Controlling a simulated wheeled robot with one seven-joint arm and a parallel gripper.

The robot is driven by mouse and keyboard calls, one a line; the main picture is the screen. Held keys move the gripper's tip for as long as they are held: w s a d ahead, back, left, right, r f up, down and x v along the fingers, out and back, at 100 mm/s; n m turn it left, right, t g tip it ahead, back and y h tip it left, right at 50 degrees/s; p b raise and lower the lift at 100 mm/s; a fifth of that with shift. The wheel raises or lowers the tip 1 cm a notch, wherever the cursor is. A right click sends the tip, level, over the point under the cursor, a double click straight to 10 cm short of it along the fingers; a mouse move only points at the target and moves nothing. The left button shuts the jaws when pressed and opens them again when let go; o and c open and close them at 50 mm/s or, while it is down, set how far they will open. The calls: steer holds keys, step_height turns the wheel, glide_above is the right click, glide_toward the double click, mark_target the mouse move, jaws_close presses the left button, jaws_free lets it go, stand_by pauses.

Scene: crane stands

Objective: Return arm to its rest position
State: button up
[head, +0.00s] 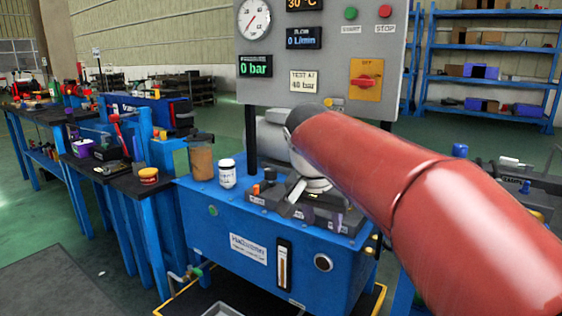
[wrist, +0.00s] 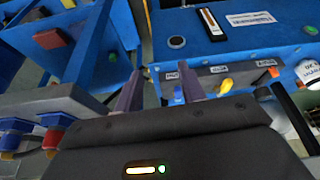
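My red arm (head: 400,190) reaches from the lower right across the head view, over the blue test bench (head: 270,255). Its far end is over the dark valve block (head: 325,222) on the bench top. My gripper is mostly hidden behind the arm in the head view. In the wrist view my gripper (wrist: 160,84) shows two fingers spread apart with nothing visible between them. The labelled valve block (wrist: 245,76) with blue, yellow and orange handles lies just beyond and right of the fingers. I cannot tell whether the fingers touch it.
An amber jar (head: 201,162) and white bottle (head: 228,174) stand on the bench's left. A grey gauge panel (head: 330,85) rises behind. Workbenches (head: 125,180) with tools stand left, shelves (head: 490,70) behind right. Open green floor (head: 40,215) lies at far left.

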steer(key=s+d+f+n+t+y, duration=0.1)
steer(key=s+d+f+n, duration=0.2)
steer(key=s+f, duration=0.3)
steer(key=s+d+f+n+y, duration=0.1)
steer(key=s+d+f, duration=0.3)
steer(key=s, duration=1.1)
step_height(320, 180, down, 3)
steer(key=shift+s+d+f+n+t, duration=0.15)
steer(key=shift+s+n+t, duration=0.2)
steer(key=shift+n, duration=0.55)
steer(key=shift+w, duration=0.1)
